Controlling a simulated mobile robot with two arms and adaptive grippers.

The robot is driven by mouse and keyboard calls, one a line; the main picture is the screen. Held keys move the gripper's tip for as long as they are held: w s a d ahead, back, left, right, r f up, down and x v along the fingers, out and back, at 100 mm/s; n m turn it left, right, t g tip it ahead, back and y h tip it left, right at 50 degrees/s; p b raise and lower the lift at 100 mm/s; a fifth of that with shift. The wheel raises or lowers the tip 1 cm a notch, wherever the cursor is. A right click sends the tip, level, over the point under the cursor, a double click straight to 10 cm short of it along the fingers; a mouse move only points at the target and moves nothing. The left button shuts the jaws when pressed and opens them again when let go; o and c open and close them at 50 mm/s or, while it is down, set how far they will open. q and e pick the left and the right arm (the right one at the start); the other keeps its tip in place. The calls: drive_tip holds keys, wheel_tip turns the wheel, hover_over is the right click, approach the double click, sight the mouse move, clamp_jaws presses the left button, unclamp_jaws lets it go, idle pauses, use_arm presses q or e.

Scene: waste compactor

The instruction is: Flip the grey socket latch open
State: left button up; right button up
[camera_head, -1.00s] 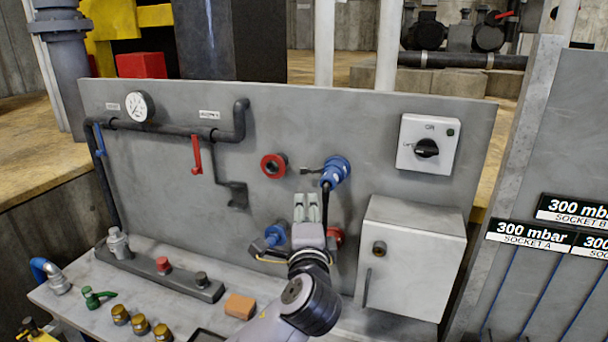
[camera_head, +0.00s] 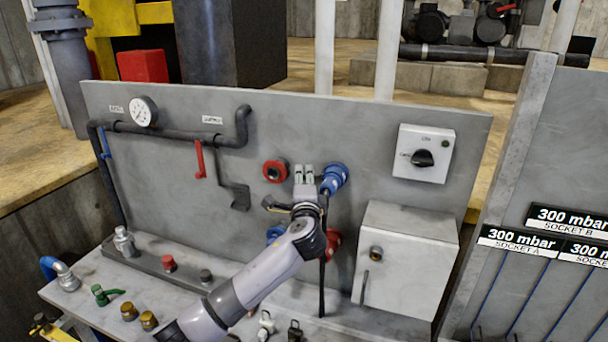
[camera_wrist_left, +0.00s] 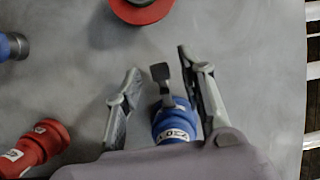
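The blue socket (camera_head: 335,178) is on the upright grey panel, with a dark cable hanging below it. My left gripper (camera_head: 304,174) is just left of it in the head view and covers the place of its latch. In the left wrist view the blue socket (camera_wrist_left: 172,122) lies between the two spread fingers of my left gripper (camera_wrist_left: 157,62). The small dark grey latch (camera_wrist_left: 160,74) sticks out from the socket between the fingertips. The fingers are open, and I see no clear contact with the latch. My right gripper is not in view.
A red ring socket (camera_head: 275,171) is left of my gripper. A grey box (camera_head: 408,260) and a switch box (camera_head: 424,153) are to the right. Red and blue connectors are partly behind my arm. Small valves and fittings stand on the bench (camera_head: 85,302) below.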

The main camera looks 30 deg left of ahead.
use_arm(q)
drive_tip(key=shift+w+a, duration=0.25)
drive_tip(key=shift+w, duration=0.1)
clamp_jaws()
idle(0.3)
